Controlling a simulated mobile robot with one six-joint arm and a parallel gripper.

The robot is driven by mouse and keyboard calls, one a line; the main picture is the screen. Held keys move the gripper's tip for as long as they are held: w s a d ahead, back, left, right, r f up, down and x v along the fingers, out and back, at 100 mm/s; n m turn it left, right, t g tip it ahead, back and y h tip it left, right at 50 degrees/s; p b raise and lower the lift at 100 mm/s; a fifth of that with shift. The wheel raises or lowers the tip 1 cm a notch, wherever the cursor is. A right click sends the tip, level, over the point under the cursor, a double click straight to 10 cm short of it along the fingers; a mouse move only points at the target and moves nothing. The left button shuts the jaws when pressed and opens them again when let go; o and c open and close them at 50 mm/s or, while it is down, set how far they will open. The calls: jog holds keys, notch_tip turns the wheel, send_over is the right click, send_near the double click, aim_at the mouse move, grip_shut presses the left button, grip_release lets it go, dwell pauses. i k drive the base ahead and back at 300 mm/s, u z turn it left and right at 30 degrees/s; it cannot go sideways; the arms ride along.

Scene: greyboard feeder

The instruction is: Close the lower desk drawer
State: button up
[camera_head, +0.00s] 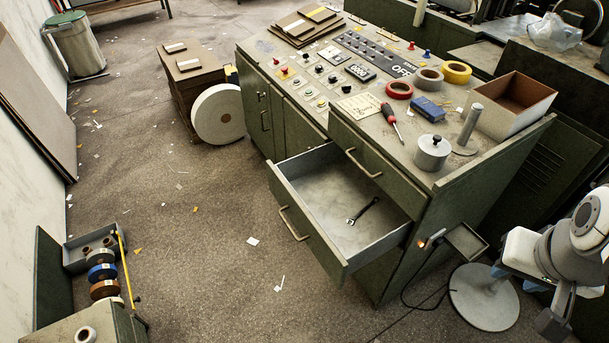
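The lower desk drawer (310,246) is pulled well out of the green-grey desk (462,185), with its pull handle (291,224) facing lower left. My gripper (508,281) is at the lower right, to the right of the desk and apart from the drawer. Its two small fingers appear spread below a white body, with nothing seen between them.
A round-based stand (484,297) with a small tray (467,240) and a cable stands between my arm and the desk. Open floor (215,270) lies left of the drawer. A small cabinet with tape rolls (103,272) is at lower left. A white roll (218,114) stands behind.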

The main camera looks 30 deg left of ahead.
aim_at(318, 188)
jog(key=u, duration=1.5)
jog(key=i, duration=0.95)
jog(key=u, duration=0.55)
jog(key=k, duration=1.45)
jog(key=z, duration=0.45)
jog(key=i, duration=0.3)
jog(key=z, duration=0.05)
